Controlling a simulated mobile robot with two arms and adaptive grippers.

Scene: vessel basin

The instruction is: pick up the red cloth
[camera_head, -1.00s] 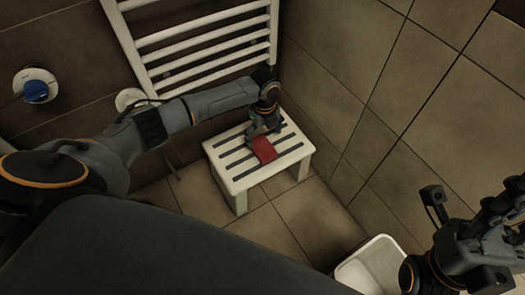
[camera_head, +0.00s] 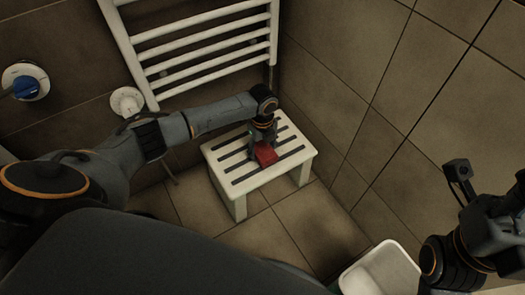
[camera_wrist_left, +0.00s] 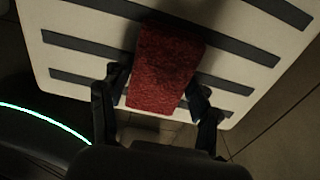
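The red cloth (camera_head: 266,157) lies on the slatted top of a small white stool (camera_head: 238,196) in the corner. My left gripper (camera_head: 262,146) points down over the cloth and hides its far part in the head view. In the left wrist view, the cloth (camera_wrist_left: 165,66) lies between the two spread fingers, one at each long side. The fingers are apart by about the cloth's width; I cannot tell if they press on it. My right gripper (camera_head: 492,185) is at the right edge, partly cut off, with one finger spread outward and nothing seen in it.
A white towel rail (camera_head: 205,50) hangs on the wall behind the stool. A blue-knobbed valve (camera_head: 26,86) is on the left wall. A white bin (camera_head: 382,272) stands on the floor at the lower right. Tiled walls close in the stool's right side.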

